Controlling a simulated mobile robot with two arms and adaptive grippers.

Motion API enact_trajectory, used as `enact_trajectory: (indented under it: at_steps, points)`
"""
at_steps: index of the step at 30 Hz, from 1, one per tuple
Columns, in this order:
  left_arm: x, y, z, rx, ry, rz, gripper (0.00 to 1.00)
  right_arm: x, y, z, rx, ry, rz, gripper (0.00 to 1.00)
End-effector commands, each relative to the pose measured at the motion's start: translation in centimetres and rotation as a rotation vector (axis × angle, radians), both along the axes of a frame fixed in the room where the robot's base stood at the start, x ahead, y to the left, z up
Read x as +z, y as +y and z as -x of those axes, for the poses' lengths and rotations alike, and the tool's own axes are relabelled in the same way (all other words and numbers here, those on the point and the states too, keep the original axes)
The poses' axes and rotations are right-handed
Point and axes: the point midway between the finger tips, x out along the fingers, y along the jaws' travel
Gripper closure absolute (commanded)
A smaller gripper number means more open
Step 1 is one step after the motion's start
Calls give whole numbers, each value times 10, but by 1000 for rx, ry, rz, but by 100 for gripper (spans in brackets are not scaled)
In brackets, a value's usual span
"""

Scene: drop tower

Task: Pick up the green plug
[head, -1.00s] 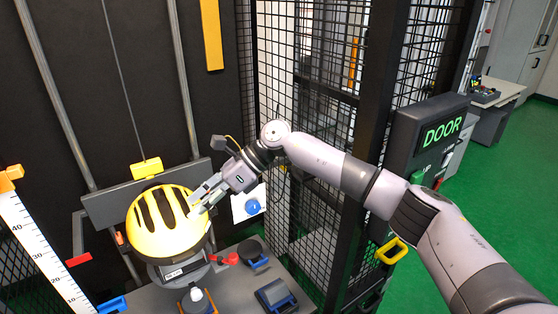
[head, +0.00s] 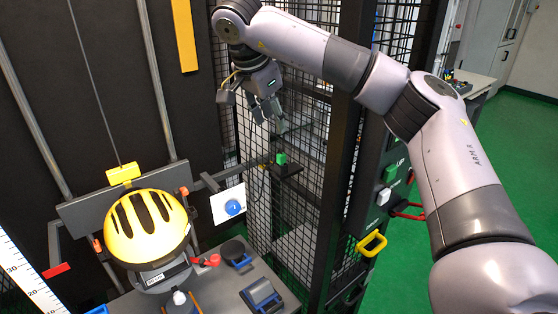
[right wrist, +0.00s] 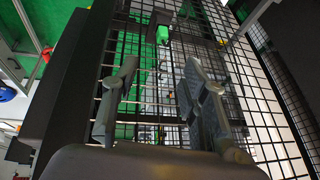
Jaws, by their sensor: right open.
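The green plug (head: 281,158) is a small bright green block on a small dark bracket (head: 289,169) by the black mesh fence. My right gripper (head: 271,124) hangs above it, pointing down, apart from it. In the right wrist view the two fingers (right wrist: 160,66) are spread with nothing between them. The plug (right wrist: 163,34) shows beyond the fingertips, near the top of that view. My left gripper is not in view.
A yellow helmet (head: 146,228) sits on a stand at the left. The black mesh fence (head: 262,205) runs close behind the plug and gripper. A dark post with a yellow handle (head: 371,244) stands to the right. A blue-marked white card (head: 228,205) is left of the fence.

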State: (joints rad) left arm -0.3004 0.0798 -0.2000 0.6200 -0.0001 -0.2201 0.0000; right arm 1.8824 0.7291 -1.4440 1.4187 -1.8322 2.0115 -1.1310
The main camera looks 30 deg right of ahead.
Motion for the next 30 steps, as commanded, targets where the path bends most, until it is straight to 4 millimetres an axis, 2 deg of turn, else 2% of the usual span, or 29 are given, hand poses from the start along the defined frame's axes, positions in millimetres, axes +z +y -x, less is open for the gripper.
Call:
enact_trajectory:
  at_steps: [3,9,20,24,30]
  points:
    - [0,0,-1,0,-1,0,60,-22,-7,-4,1,4,-3,60]
    - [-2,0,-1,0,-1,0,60,-51,-19,-10,0,4,-3,60]
    - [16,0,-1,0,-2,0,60,-77,-30,-17,1,3,-3,60]
    - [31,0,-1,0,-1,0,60,-97,-36,-22,0,4,-3,60]
    - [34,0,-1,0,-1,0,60,-116,-43,-26,0,0,-2,60]
